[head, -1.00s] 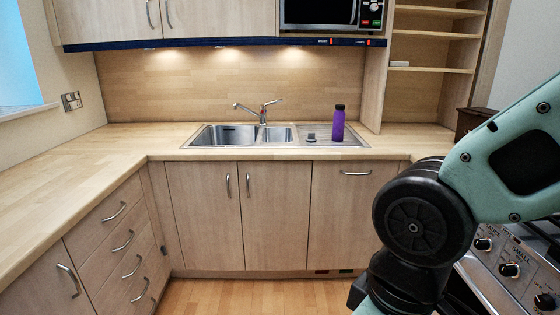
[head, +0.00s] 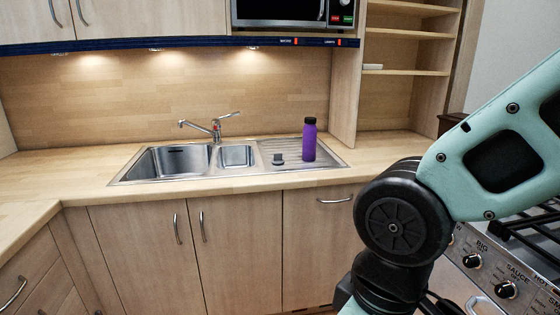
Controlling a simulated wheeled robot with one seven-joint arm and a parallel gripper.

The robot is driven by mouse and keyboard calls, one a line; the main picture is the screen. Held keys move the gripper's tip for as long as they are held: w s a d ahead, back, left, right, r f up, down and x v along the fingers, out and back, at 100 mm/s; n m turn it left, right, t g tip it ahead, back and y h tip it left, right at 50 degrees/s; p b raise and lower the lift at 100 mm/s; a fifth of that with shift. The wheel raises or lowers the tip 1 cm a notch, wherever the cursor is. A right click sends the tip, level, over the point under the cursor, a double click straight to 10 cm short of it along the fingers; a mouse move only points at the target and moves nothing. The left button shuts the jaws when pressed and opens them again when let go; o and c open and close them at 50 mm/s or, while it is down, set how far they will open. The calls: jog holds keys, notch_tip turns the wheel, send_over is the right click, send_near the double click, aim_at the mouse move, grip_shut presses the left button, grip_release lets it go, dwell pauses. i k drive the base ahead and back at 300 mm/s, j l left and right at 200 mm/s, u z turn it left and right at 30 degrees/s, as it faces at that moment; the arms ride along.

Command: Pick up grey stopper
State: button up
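A small grey stopper (head: 278,158) sits on the ridged drainer of the sink, in the head view. It is just right of the small basin and left of a purple bottle (head: 309,142) with a black cap, which stands upright. My arm shows at the right of the view, in front of the cooker. My gripper is outside the view, so its opening and anything in it are hidden.
The steel sink (head: 180,160) has a large and a small basin, with a tap (head: 215,127) behind them. The wooden counter (head: 75,178) is clear to the left. A range cooker (head: 490,270) stands at the right. A microwave (head: 295,12) hangs above.

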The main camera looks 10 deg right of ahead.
aim_at(278, 160)
jog(key=i+j+z, duration=0.3)
jog(key=i, duration=0.2)
jog(key=i+j+z, duration=0.25)
jog(key=i+j, duration=0.25)
jog(key=i+j+z, duration=0.3)
jog(key=i+j, duration=0.15)
jog(key=i+j+z, duration=0.25)
jog(key=j, duration=0.5)
jog(key=i, duration=0.1)
